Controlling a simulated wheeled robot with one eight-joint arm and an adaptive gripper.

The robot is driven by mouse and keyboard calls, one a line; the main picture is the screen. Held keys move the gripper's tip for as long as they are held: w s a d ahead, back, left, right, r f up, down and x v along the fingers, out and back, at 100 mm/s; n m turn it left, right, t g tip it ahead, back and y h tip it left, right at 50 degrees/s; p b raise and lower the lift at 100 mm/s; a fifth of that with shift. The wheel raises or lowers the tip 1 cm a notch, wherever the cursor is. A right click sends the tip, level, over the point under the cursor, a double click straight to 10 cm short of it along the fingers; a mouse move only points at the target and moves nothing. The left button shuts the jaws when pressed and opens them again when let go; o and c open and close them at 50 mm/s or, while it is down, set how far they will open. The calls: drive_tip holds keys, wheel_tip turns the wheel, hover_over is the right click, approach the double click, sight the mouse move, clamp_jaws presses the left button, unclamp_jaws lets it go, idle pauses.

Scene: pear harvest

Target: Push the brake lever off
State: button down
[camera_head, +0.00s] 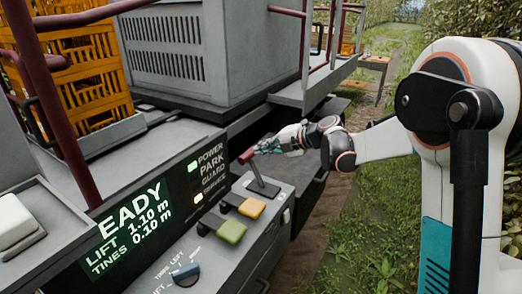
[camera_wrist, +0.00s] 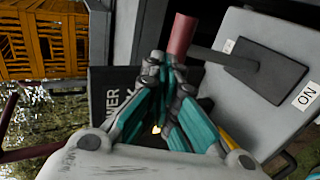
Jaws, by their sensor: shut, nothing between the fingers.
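The brake lever has a red grip (camera_head: 247,156) on a dark shaft that rises from a dark base plate (camera_head: 263,188) on the grey console. In the wrist view the red grip (camera_wrist: 182,36) stands just beyond my fingertips, and the shaft runs right to its plate (camera_wrist: 268,72). An "ON" label (camera_wrist: 307,96) sits beside the plate; another small label at the plate's other end is unreadable. My gripper (camera_head: 262,147) has teal fingers and is shut and empty, close beside the grip. The wrist view also shows it (camera_wrist: 167,68); I cannot tell whether it touches the grip.
A yellow button (camera_head: 251,208), a green button (camera_head: 231,232) and a dark blue knob (camera_head: 186,275) lie nearer on the console. The display (camera_head: 125,232) reads lift 1.10 m, tines 0.10 m. Orange crates (camera_head: 88,75) and maroon rails stand left. Grass lies right.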

drive_tip(key=r+p+v, duration=0.1)
drive_tip(key=v, duration=0.7)
drive_tip(key=shift+r, duration=0.5)
drive_tip(key=shift+w+a, duration=0.15)
